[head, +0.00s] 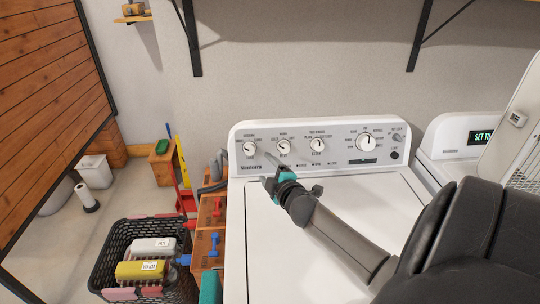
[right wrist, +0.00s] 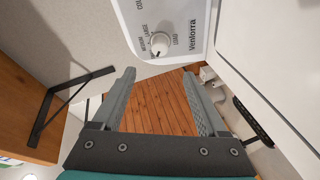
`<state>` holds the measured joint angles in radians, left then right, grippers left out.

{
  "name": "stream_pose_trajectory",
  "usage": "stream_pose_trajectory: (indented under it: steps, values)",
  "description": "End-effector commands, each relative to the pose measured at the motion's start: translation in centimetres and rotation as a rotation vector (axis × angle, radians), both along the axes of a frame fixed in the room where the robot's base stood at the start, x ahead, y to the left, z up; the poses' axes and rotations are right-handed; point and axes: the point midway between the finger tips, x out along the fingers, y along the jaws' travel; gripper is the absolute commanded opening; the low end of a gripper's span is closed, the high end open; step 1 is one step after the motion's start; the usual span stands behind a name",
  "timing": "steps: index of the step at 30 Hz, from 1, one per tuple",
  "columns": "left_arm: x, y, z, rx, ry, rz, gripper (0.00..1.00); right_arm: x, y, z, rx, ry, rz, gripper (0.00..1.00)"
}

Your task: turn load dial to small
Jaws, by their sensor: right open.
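The load dial (head: 249,149) is the leftmost round white knob on the washer's control panel (head: 350,132). It also shows in the right wrist view as a white knob (right wrist: 160,43), with small labels around it and the brand name beside it. Its exact setting is too small to tell. My right gripper (head: 268,168) is in front of the panel, just below and right of the load dial. In the right wrist view its two grey fingers (right wrist: 158,78) are spread apart with nothing between them, and the knob lies beyond their tips. My left gripper is not in view.
Other knobs (head: 284,147) sit right of the load dial. A second machine (head: 455,140) with a lit display stands at the right. A dark crate (head: 120,240) with packages stands on the floor at the left, beside a wooden shelf unit. The washer's white top is mostly clear.

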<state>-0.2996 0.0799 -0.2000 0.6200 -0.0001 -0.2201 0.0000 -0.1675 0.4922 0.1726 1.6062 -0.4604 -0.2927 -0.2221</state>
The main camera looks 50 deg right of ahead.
Motion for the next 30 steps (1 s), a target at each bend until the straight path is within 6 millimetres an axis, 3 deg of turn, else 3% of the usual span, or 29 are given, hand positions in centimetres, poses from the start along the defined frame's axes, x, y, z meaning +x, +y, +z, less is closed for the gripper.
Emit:
stream_pose_trajectory:
  steps: [8, 30]
  values:
    - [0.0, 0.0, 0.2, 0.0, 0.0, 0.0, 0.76, -1.5, 0.6, 0.3, -0.001, 0.001, -0.001, 0.76]
    - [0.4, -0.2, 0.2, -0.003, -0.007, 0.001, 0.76, -1.6, 0.6, 0.3, 0.0, 0.001, -0.001, 0.76]
